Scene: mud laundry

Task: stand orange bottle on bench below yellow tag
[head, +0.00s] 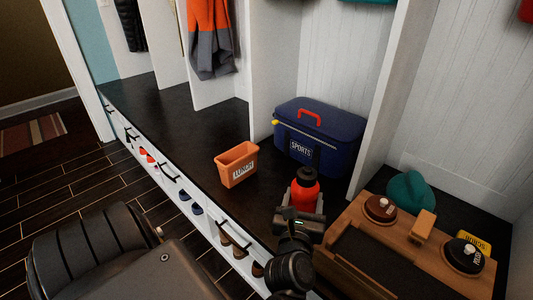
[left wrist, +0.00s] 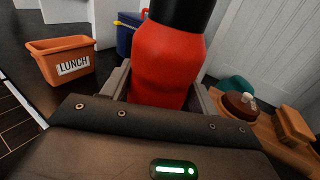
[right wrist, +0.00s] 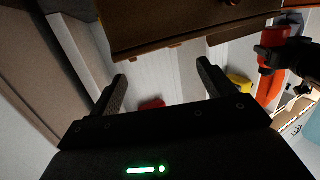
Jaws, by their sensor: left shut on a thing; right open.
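The orange-red bottle (head: 305,192) with a black cap is upright between the fingers of my left gripper (head: 299,208), near the wooden caddy. My left gripper is shut on its body; the bottle (left wrist: 168,65) fills the middle of the left wrist view. Its base is hidden, so I cannot tell whether it touches the bench. The dark bench (head: 175,135) runs along the cubbies. I cannot make out a yellow tag above the bench. My right gripper (right wrist: 162,82) is open and empty in the right wrist view, and out of the head view.
An orange LUNCH bin (head: 237,170) stands left of the bottle. A blue SPORTS bag (head: 335,130) is behind. White dividers separate the cubbies. Bare bench lies at the left.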

